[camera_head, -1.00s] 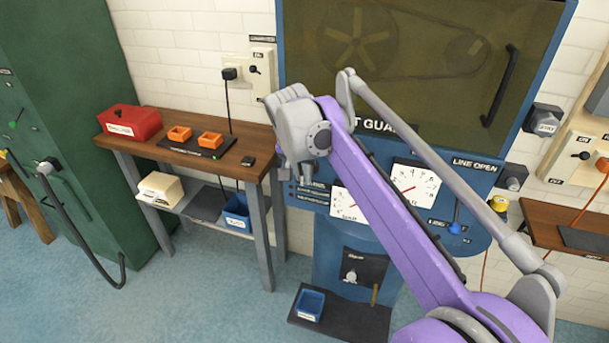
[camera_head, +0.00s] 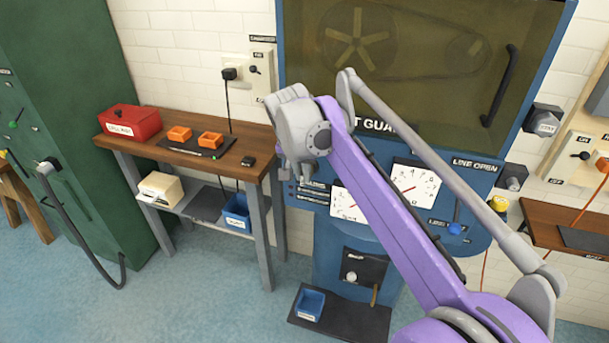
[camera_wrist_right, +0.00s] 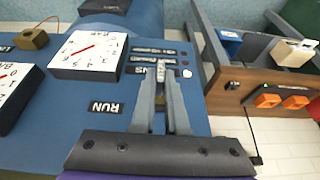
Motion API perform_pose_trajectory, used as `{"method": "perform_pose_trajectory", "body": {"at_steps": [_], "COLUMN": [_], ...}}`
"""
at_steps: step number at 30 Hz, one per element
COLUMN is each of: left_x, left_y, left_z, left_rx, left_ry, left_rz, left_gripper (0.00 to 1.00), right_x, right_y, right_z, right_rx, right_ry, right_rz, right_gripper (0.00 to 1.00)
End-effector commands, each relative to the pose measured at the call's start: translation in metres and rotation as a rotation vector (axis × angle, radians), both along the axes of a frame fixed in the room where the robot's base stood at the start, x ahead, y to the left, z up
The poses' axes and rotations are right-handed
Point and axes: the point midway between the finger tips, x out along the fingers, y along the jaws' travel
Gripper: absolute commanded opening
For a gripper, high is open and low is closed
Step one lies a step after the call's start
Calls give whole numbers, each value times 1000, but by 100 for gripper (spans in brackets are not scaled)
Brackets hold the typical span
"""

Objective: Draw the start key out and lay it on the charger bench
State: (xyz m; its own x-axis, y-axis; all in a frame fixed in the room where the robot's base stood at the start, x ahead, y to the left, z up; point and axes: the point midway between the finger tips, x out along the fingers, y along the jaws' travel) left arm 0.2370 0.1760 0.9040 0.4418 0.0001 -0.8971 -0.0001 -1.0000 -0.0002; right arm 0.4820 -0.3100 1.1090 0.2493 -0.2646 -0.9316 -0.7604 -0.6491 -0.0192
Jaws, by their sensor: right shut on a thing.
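My right gripper (camera_head: 300,178) is at the lower left of the blue machine's front panel (camera_head: 325,262). In the right wrist view its fingers (camera_wrist_right: 163,82) close on a small grey piece, apparently the start key (camera_wrist_right: 160,72), beside the RUN label. The fingers and the view angle hide where the key meets the panel, so I cannot tell whether it is still seated. The charger bench (camera_head: 257,134), a wooden-topped table with a dark mat, stands left of the gripper; it also shows at the right of the right wrist view (camera_wrist_right: 222,92). My left gripper is not in view.
On the bench are a red box (camera_head: 130,122), two orange trays (camera_head: 210,139) and a small black block (camera_head: 248,161). White dials (camera_head: 415,185) sit right of the gripper. My arm hides part of the machine.

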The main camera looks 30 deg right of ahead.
Motion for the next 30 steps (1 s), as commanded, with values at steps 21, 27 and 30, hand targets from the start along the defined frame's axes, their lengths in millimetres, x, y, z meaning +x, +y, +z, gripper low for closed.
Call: {"method": "perform_pose_trajectory", "body": {"at_steps": [21,27,30], "left_x": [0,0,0], "left_y": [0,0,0], "left_z": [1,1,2], "left_rx": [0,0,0], "left_ry": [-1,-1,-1], "left_rz": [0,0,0], "left_gripper": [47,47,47], "right_x": [-4,-6,-7], "right_y": [5,7,9], "right_z": [0,0,0], "right_rx": [0,0,0], "right_ry": [0,0,0], "right_rz": [0,0,0], "right_gripper": [0,0,0]}}
